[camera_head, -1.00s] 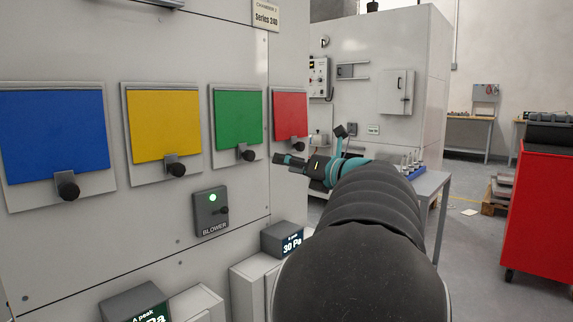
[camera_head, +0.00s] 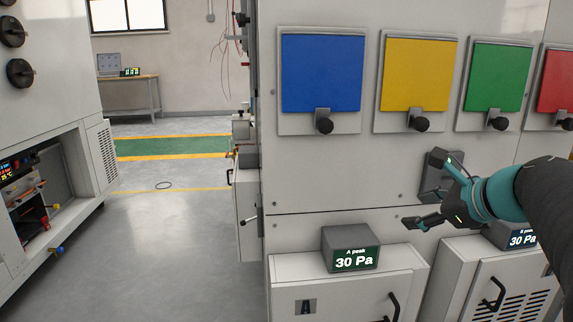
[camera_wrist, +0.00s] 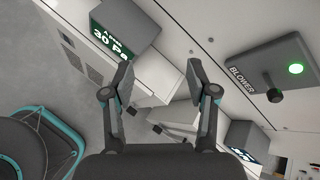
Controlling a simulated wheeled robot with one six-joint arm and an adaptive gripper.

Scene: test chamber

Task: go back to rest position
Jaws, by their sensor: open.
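My gripper (camera_head: 430,192) is at the right of the head view, in front of the grey cabinet wall. Its two fingers are spread, and nothing is between them. In the wrist view my gripper (camera_wrist: 160,70) is also open and empty. The grey blower box (camera_wrist: 262,78) has a lit green lamp and a black knob in the wrist view. In the head view the blower box (camera_head: 433,178) is partly hidden behind the gripper. The fingers look apart from it in the wrist view. My dark arm enters from the right edge.
Blue (camera_head: 321,73), yellow (camera_head: 418,74), green (camera_head: 497,77) and red panels line the wall, each above a black knob. A pressure display (camera_head: 350,248) reading 30 Pa stands on a low cabinet (camera_head: 340,290). Open floor (camera_head: 165,250) lies left, before another machine (camera_head: 50,110).

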